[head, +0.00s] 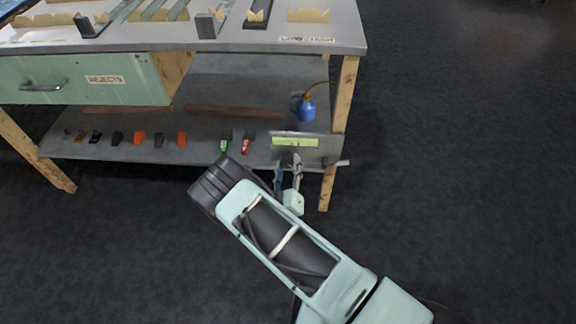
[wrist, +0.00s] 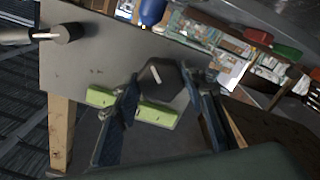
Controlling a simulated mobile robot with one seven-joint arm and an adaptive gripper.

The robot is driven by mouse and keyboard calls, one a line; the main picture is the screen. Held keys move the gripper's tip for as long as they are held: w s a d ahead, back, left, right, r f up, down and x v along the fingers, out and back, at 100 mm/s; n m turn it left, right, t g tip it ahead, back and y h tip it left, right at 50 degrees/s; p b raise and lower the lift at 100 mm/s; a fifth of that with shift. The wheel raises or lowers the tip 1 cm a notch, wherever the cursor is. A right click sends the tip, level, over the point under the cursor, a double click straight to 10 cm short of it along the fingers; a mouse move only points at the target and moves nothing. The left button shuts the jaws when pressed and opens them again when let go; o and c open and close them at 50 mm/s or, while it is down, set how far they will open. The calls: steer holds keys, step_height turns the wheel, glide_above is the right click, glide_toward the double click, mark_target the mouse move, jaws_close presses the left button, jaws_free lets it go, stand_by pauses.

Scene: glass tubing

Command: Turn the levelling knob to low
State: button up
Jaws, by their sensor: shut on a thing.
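The levelling knob (wrist: 163,80) is dark and many-sided, with a pale pointer line on its face. It sits on an upright grey panel (wrist: 85,65) in the wrist view, in front of a yellow-green label strip (wrist: 157,115) that it and my fingers partly cover. I cannot read the strip's words. My gripper (wrist: 161,84) is shut on the knob, one blue finger on each side. In the head view the panel (head: 318,150) stands at the bench's right front leg, with my gripper (head: 296,166) up against it; there the knob is hidden.
A grey rod with a dark round end (wrist: 62,34) sticks out beside the panel. A blue can (head: 307,108) and several small coloured items (head: 160,139) stand on the lower shelf. A drawer marked REJECTS (head: 85,80) is above left. Dark floor is clear at right.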

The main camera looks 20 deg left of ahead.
steer(key=n, duration=0.7)
steer(key=shift+r, duration=0.1)
steer(key=n, duration=0.6)
steer(key=shift+r+n, duration=0.1)
steer(key=shift+n, duration=0.3)
steer(key=n, duration=0.3)
steer(key=shift+n, duration=0.3)
steer(key=n, duration=0.3)
steer(key=shift+r+n, duration=0.1)
steer(key=shift+n, duration=0.2)
steer(key=n, duration=0.6)
steer(key=shift+n, duration=0.3)
steer(key=shift+w, duration=0.1)
steer(key=o, duration=1.2)
steer(key=shift+c, duration=0.2)
